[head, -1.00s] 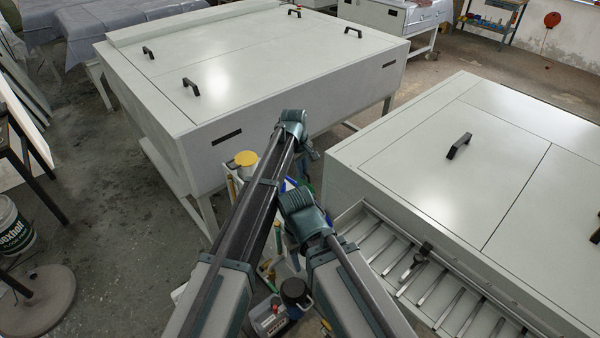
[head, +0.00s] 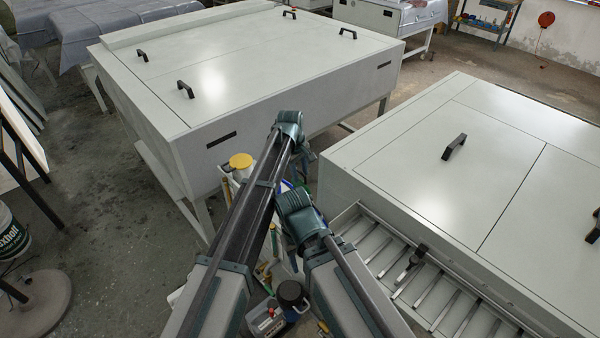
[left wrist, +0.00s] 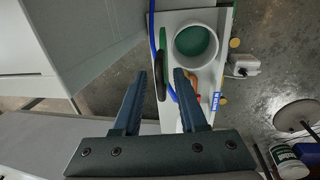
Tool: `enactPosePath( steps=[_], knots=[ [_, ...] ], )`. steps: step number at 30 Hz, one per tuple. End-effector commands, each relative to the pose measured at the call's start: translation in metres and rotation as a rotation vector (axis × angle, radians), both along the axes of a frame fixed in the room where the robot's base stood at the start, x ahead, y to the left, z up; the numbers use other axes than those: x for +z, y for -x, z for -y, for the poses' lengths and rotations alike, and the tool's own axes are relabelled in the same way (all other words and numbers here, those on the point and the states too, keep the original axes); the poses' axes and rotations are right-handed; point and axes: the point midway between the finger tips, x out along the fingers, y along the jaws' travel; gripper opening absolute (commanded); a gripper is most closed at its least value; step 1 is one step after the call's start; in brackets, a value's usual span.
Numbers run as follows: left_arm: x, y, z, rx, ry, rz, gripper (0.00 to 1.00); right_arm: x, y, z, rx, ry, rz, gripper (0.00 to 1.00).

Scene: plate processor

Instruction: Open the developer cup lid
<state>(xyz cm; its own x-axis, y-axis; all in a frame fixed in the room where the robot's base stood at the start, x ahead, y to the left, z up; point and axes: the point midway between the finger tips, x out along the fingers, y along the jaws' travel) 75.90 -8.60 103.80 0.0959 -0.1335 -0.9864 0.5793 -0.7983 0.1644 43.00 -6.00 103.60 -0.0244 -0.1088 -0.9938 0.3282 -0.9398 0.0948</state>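A yellow round lid (head: 241,161) sits on a container beside my left arm in the head view; much of the container is hidden. In the left wrist view a white round cup (left wrist: 176,46) with a green inside stands on a white surface (left wrist: 171,116), ahead of my left gripper and to the right. I cannot tell which of the two is the developer cup. My left gripper (left wrist: 160,74) is open, its two fingers apart with nothing between them.
A large grey plate processor (head: 200,158) stands behind my arms; another grey unit (head: 440,205) with a slatted tray (head: 424,292) is at the right. A black round cap (head: 291,292) sits low between my arms.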

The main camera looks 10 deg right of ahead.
Motion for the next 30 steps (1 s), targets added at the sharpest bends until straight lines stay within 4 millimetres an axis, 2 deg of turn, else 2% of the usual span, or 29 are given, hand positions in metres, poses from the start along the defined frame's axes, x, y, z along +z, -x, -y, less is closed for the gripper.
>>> enactPosePath(
  steps=[8, 14, 30],
  knots=[
    [0.003, 0.0, -0.001, 0.0, -0.001, 0.001, 0.41, 0.003, 0.0, 0.0, 0.0, 0.0, 0.0, 0.5],
    [0.016, 0.001, -0.002, 0.001, 0.0, 0.001, 0.41, 0.016, 0.0, 0.0, -0.002, 0.0, 0.0, 0.5],
    [0.096, 0.009, -0.012, 0.001, 0.0, 0.0, 0.41, 0.096, 0.0, 0.0, -0.015, -0.002, 0.0, 0.5]
  ],
)
